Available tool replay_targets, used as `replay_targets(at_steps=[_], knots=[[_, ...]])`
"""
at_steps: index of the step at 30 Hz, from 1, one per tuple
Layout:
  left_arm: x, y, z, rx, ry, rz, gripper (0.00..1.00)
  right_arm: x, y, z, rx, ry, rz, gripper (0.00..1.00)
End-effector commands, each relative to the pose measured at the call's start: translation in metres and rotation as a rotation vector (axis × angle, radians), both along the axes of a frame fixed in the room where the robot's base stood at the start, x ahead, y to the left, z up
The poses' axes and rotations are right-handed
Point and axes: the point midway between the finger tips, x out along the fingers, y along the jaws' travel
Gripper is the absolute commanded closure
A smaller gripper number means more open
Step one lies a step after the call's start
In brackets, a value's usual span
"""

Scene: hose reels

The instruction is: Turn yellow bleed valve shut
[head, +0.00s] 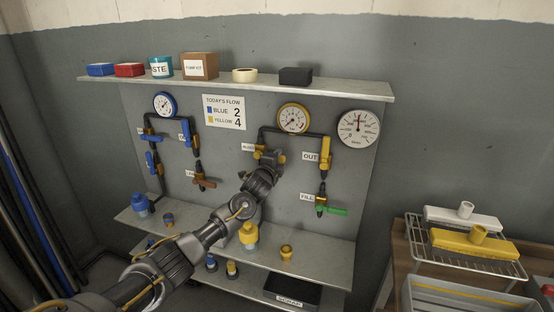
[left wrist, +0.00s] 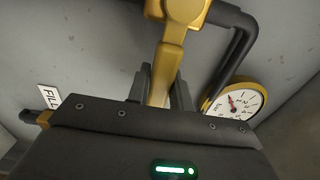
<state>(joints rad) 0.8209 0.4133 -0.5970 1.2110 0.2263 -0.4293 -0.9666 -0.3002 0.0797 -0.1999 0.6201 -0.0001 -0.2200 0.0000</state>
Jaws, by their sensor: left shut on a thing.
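A yellow valve handle (left wrist: 165,70) runs down between the fingers of my left gripper (left wrist: 160,88) in the left wrist view. My left gripper is shut on this handle. In the head view my left gripper (head: 269,158) is at the left yellow valve (head: 259,149), under the left end of the dark pipe, and covers most of it. The label beside it is too small to read surely. A second yellow handle (head: 325,152) points down by the OUT label (head: 310,157). The yellow-rimmed gauge (head: 293,118) sits above the pipe. My right gripper is not in view.
A green-handled valve (head: 333,210) sits by the FILL label (head: 307,197). Blue valves (head: 186,131) and an orange-brown handle (head: 204,183) are to the left. A shelf (head: 350,90) with boxes runs above. Yellow fittings (head: 249,234) stand on the lower shelf. A rack (head: 450,262) is at right.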

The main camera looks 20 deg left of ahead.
Motion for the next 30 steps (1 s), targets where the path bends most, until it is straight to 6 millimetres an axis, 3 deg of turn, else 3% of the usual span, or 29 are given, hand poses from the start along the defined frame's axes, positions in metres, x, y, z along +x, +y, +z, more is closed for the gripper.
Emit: replay_targets(at_steps=[11,12,17,30], knots=[[-0.0002,-0.0001,-0.0026,0.010,0.005,0.000,1.00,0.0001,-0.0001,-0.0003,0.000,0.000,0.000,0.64],[-0.0002,-0.0001,-0.0026,0.010,0.005,0.000,0.77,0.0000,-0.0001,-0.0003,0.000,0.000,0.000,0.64],[-0.0002,0.0000,-0.0021,0.008,0.004,0.000,0.56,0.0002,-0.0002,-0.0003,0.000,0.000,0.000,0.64],[-0.0099,-0.0008,-0.0025,0.006,0.001,0.000,0.56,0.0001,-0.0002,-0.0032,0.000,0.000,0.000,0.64]])
